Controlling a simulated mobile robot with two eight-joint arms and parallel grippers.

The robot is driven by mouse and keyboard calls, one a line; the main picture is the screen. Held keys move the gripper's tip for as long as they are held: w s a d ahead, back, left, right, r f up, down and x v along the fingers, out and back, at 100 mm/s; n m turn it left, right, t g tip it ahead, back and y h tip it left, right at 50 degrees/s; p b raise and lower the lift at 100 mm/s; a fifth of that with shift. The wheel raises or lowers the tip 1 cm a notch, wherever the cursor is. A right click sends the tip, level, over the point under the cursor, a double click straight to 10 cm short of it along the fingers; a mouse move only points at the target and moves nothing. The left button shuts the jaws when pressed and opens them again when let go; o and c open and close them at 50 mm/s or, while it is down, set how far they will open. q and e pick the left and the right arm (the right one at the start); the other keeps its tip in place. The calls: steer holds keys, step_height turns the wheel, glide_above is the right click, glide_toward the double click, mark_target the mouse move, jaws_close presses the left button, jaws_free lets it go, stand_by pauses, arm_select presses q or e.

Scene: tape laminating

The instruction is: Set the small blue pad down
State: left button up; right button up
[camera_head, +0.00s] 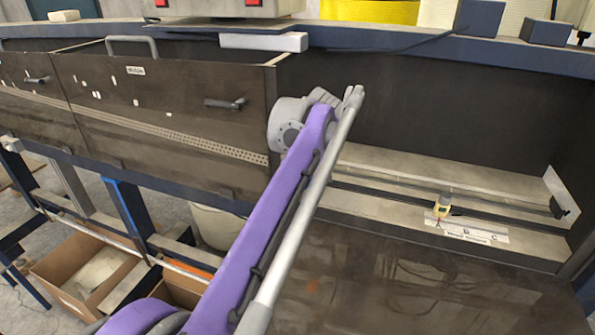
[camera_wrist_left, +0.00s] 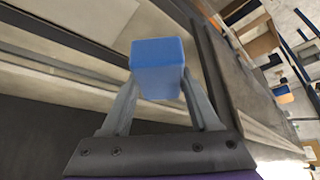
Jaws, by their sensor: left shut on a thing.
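The small blue pad (camera_wrist_left: 158,66) is a light blue block in the left wrist view. My left gripper (camera_wrist_left: 158,92) is shut on it, with one grey finger on each side of the pad. The pad is seen in front of a pale ledge and dark rails, and I cannot tell whether it touches them. In the head view my purple and grey left arm reaches toward the machine, and its gripper and the pad are hidden there. My right gripper is in neither view.
A dark hinged panel (camera_head: 170,120) stands at the left. Cardboard boxes (camera_head: 60,262) lie below on the floor.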

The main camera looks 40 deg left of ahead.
arm_select(q)
steer(key=shift+f, duration=0.1)
steer(key=o, duration=1)
steer(key=shift+o, duration=0.2)
steer(key=shift+r, duration=0.3)
steer(key=p+v, duration=0.1)
steer(key=v, duration=1)
steer(key=shift+d+r, duration=0.2)
steer(key=shift+r, duration=0.1)
steer(key=shift+s+f, duration=0.1)
